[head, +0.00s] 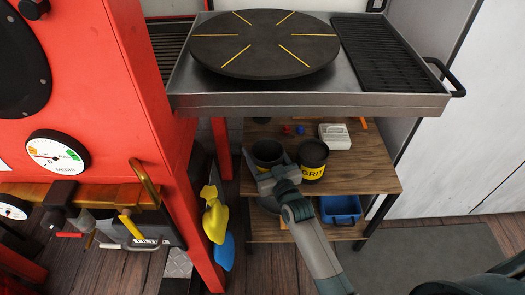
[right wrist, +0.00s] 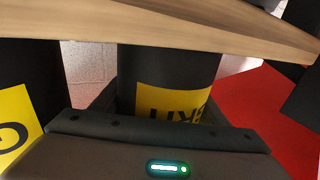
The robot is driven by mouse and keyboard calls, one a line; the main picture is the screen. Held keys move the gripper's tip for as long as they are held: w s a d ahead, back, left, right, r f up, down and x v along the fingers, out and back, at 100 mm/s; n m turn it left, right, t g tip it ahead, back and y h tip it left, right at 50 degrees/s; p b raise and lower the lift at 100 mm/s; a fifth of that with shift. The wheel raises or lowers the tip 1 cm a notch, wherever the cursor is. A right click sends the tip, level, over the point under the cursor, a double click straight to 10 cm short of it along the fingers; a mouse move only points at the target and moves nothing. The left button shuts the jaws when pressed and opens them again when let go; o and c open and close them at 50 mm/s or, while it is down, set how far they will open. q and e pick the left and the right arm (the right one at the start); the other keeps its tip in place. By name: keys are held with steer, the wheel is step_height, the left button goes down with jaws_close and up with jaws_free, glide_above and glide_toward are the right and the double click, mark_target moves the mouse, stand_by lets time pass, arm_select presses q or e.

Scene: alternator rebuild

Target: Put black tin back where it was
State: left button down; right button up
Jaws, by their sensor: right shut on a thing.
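My right gripper (head: 272,172) reaches over the front of the wooden shelf and is shut on a black tin (head: 267,151), the left one of two. In the right wrist view my gripper (right wrist: 165,108) has a finger on each side of this tin (right wrist: 170,65), whose yellow label is partly covered. The tin looks upright and open-topped at the shelf's front-left part. My left gripper is not in view.
A second black tin labelled GRIT (head: 313,156) stands close on the right. The wooden shelf (head: 365,178) also holds a white box (head: 334,136) and small red and blue pieces. A red machine (head: 185,210) stands left; a blue bin (head: 341,209) sits below.

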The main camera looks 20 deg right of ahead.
steer(key=o, duration=2)
steer(key=shift+f, duration=0.1)
steer(key=shift+c, duration=0.2)
steer(key=s+d+p, duration=0.1)
steer(key=s, duration=1.1)
steer(key=shift+d+r, duration=0.2)
steer(key=shift+f, duration=0.1)
steer(key=s+a+f+g, duration=0.1)
steer(key=s+f+g, duration=0.2)
steer(key=s, duration=0.5)
steer(key=s+a+f+g, duration=0.2)
steer(key=s+f+g, duration=0.1)
steer(key=s, duration=0.5)
steer(key=s+a+f+n+g, duration=0.1)
steer(key=s+f+g, duration=0.3)
steer(key=s, duration=0.4)
steer(key=shift+s+a+g+y, duration=0.15)
steer(key=shift+a+g+y, duration=0.2)
steer(key=shift+g, duration=0.35)
